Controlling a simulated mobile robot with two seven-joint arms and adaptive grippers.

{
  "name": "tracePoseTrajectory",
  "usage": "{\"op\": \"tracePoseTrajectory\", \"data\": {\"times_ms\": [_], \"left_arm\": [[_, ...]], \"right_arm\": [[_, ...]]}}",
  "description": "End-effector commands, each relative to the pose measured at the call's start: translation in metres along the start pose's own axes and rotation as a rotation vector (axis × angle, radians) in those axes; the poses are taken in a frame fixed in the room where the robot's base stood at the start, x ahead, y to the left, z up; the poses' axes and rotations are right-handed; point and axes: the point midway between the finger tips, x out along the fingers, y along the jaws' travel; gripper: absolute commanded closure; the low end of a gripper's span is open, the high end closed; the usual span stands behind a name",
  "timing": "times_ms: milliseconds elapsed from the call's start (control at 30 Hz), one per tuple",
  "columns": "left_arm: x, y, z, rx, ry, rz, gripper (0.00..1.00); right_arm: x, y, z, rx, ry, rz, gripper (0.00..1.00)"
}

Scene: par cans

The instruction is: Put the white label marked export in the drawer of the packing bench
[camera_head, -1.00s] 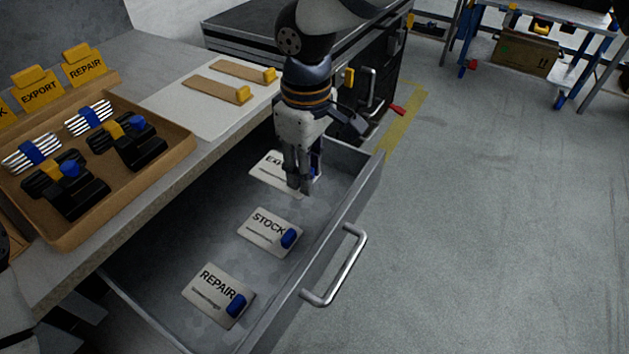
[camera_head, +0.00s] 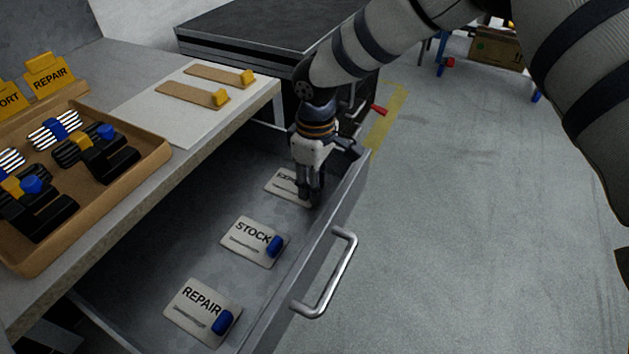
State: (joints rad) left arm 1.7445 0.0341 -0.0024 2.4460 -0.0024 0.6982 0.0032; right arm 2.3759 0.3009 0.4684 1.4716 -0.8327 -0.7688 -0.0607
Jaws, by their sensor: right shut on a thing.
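The packing bench drawer (camera_head: 205,220) is pulled open below the bench top. The white export label (camera_head: 284,184) is in the drawer at its far end, partly hidden by my right gripper (camera_head: 309,196). The gripper points down and is shut at the label's right end, where the blue tab sits on the other labels; its own tab is hidden. I cannot tell whether the label touches the drawer floor. The white stock label (camera_head: 252,240) and the white repair label (camera_head: 202,311) lie nearer in the drawer, each with a blue tab. My left gripper is not in view.
A brown tray (camera_head: 150,165) of black clamps and striped bundles stands on the bench (camera_head: 222,128). A white sheet (camera_head: 172,115) carries two tan tags with yellow tabs. The drawer's metal handle (camera_head: 335,280) sticks out to the right. Grey floor is clear beyond it.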

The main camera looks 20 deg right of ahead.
Motion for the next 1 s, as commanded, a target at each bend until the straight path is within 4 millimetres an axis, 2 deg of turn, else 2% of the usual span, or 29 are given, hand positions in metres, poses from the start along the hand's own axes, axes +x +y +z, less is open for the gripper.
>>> {"op": "tracePoseTrajectory", "data": {"times_ms": [33,100,433,533,700,800,1000], "left_arm": [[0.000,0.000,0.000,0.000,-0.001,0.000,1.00],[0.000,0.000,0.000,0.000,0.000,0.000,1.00],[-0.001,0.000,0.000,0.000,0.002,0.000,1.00],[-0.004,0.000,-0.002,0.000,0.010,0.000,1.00],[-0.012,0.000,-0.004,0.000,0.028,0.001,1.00],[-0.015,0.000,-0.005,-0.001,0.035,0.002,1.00],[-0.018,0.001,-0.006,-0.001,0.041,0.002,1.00]], "right_arm": [[0.001,0.000,0.000,0.000,-0.001,0.000,0.66],[0.001,0.000,0.000,0.000,0.000,0.000,0.53],[-0.005,0.000,0.000,0.001,0.002,0.001,0.53],[-0.025,0.001,-0.001,0.000,0.005,0.005,0.53],[-0.075,0.001,-0.001,0.000,0.007,0.006,0.53],[-0.098,0.001,-0.001,0.000,0.005,0.004,0.53],[-0.122,0.001,0.000,0.000,0.001,0.002,0.53]]}}
